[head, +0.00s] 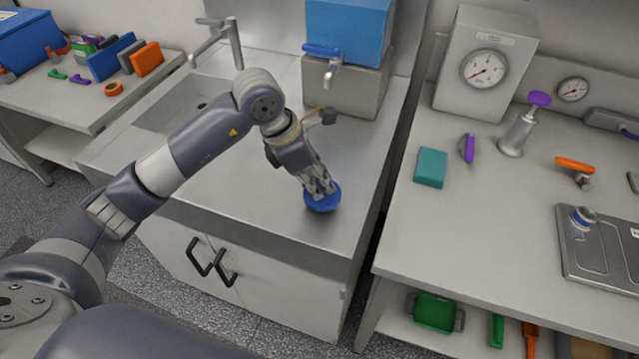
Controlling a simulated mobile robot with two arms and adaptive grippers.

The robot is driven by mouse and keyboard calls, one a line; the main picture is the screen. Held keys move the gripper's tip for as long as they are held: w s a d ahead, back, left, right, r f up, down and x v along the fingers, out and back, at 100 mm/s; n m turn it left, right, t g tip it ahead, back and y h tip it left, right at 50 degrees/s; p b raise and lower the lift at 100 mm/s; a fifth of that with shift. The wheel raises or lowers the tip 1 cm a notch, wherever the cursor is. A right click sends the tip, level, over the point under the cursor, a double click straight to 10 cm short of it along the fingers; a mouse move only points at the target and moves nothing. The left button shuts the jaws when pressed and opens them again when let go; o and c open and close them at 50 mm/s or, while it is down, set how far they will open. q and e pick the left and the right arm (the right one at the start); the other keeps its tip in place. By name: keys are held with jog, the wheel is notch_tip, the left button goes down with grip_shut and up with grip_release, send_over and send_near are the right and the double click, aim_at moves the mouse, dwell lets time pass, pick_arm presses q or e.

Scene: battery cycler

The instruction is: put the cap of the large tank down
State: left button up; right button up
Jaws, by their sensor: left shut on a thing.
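A round blue cap (322,198) is at the front right part of the steel sink counter (240,190). My left gripper (318,188) points down at it from above and is shut on it. Whether the cap touches the counter or hangs just above it, I cannot tell. The large tank (348,30) is a blue box on a grey stand at the back of the counter, with a blue-handled tap (330,62) on its front. Its top is cut off by the picture edge. My right gripper is not in view.
A faucet (225,40) and sink basin (185,105) are left of the tank. The right bench (440,240) holds a gauge box (485,65), a teal block (431,167), a purple-topped pump (520,130) and a metal tray (590,278). The counter around the cap is clear.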

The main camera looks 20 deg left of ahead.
pick_arm(q)
jog(key=shift+w+d, duration=0.1)
jog(key=shift+w, duration=0.15)
notch_tip(320, 180, down, 3)
jog(key=shift+r+p, duration=0.1)
jog(key=shift+p, duration=0.45)
jog(key=shift+f, duration=0.35)
jog(key=shift+f, duration=0.1)
jog(key=shift+f, duration=0.15)
jog(key=o, duration=0.8)
